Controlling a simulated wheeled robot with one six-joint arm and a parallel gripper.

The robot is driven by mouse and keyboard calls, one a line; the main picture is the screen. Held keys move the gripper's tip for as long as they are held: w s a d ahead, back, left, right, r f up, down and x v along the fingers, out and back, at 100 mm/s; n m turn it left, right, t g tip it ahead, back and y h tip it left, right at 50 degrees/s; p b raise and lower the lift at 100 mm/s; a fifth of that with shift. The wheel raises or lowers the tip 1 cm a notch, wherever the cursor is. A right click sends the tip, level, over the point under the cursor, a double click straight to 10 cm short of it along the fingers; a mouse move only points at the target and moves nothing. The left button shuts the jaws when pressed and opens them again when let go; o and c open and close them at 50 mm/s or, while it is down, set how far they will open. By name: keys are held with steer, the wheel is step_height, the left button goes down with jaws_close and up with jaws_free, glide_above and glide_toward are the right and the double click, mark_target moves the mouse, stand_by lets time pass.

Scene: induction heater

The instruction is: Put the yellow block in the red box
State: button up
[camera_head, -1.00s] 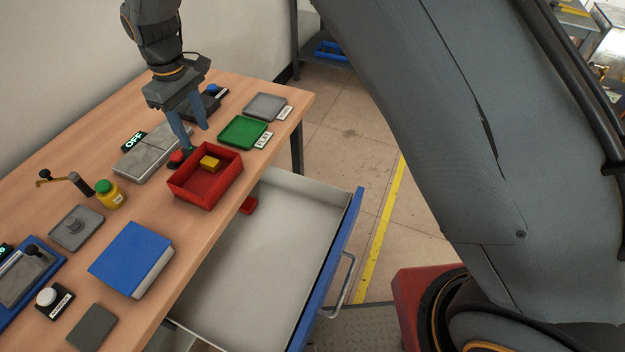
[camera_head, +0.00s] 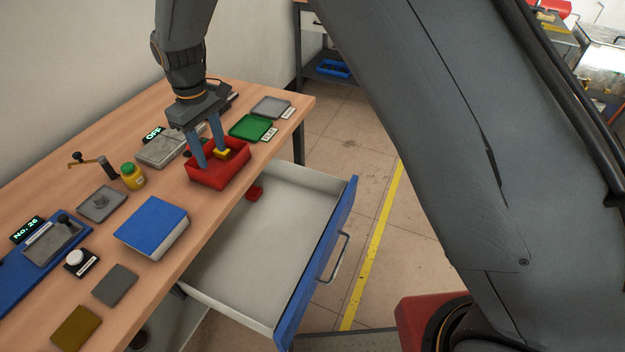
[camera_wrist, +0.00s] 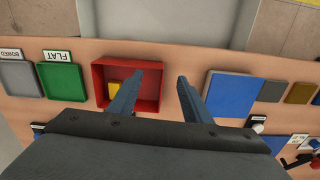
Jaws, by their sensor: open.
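The red box (camera_head: 206,181) is an open tray near the table's front edge; it also shows in the wrist view (camera_wrist: 97,85). The yellow block (camera_head: 221,154) lies inside it, in the end toward the green tray; the wrist view shows it too (camera_wrist: 114,89), partly hidden by a finger. My gripper (camera_head: 212,156) is open and empty, pointing down over the box. In the wrist view my gripper (camera_wrist: 162,76) has one finger over the box's inside, next to the block, and the other past the box's opposite wall. The block is not between the fingers.
A drawer (camera_head: 290,210) stands open below the table with a small red block (camera_head: 254,193) inside. A blue book-like block (camera_head: 150,227), a yellow bottle (camera_head: 133,178), a green tray (camera_head: 251,128) and a grey device (camera_head: 160,152) surround the box.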

steer(key=d+f+m, duration=0.3)
steer(key=d+f, duration=0.1)
steer(key=d, duration=0.8)
steer(key=d+f+m, duration=0.3)
steer(key=d+f, duration=0.2)
steer(key=d, duration=0.8)
steer(key=shift+w+m, duration=0.3)
steer(key=shift+w, duration=0.1)
steer(key=s+d+r+m+b, duration=0.1)
steer(key=s+d+r+m, duration=0.1)
steer(key=s+d+r, duration=0.4)
steer(key=s+d+r+m+t+b, duration=0.1)
steer(key=s+d+r+m, duration=0.2)
steer(key=s+d+r, duration=0.3)
steer(key=s+d, duration=0.4)
steer(key=s, duration=0.2)
steer(key=shift+r, duration=0.4)
